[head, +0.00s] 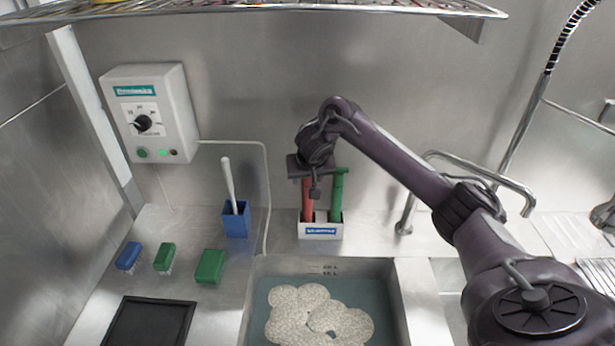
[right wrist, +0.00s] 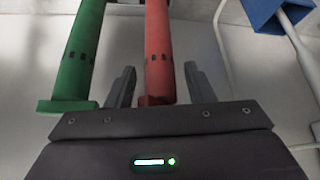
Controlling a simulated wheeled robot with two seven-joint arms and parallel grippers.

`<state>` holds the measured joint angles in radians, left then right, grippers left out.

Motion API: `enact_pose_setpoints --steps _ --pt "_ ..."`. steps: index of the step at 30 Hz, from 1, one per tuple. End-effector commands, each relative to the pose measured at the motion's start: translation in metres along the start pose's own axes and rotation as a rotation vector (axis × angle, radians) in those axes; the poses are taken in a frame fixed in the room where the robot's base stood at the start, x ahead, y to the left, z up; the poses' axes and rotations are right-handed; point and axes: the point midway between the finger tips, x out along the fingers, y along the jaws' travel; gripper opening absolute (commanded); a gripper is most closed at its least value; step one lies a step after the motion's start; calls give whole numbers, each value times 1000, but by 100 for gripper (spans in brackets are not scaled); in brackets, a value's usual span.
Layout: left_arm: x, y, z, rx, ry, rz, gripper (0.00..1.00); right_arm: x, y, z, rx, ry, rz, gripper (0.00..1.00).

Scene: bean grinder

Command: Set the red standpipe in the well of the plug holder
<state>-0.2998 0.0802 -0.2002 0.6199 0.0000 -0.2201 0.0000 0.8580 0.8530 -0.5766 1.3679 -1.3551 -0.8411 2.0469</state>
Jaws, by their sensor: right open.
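The red standpipe (head: 307,200) stands upright in the left part of the white plug holder (head: 305,231), which has a blue label; its lower end is hidden inside. The green standpipe (head: 337,197) stands beside it on the right. My right gripper (head: 313,186) is at the top of the red standpipe. In the right wrist view the red standpipe (right wrist: 158,45) lies between the two spread fingers of my right gripper (right wrist: 159,72), with gaps on both sides. The green standpipe (right wrist: 80,55) is outside the left finger. My left gripper is not in view.
A sink (head: 398,310) with pale round pieces in water lies in front of the holder. A blue cup (head: 236,222) with a white-handled brush stands left. Blue and green brushes (head: 209,267) lie farther left. A faucet (head: 405,215) stands to the right; a wire shelf (head: 260,8) hangs above.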

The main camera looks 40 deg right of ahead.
Motion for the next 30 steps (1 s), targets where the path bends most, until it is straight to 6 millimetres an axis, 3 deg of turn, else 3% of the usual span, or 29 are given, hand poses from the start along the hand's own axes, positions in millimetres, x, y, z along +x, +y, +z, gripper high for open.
enact_pose_setpoints --steps 5,9,12,21,30 --pt "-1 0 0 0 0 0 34 -8 0 -2 -2 1 -1 48" --pt "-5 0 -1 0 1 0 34 -32 0 -3 -2 4 -2 48" --pt "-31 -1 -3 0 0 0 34 -56 1 -8 -4 5 2 48" --pt "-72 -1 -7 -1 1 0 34 -107 1 -5 -2 2 2 48" --pt "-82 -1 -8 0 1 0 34 -123 0 -2 0 0 0 48"
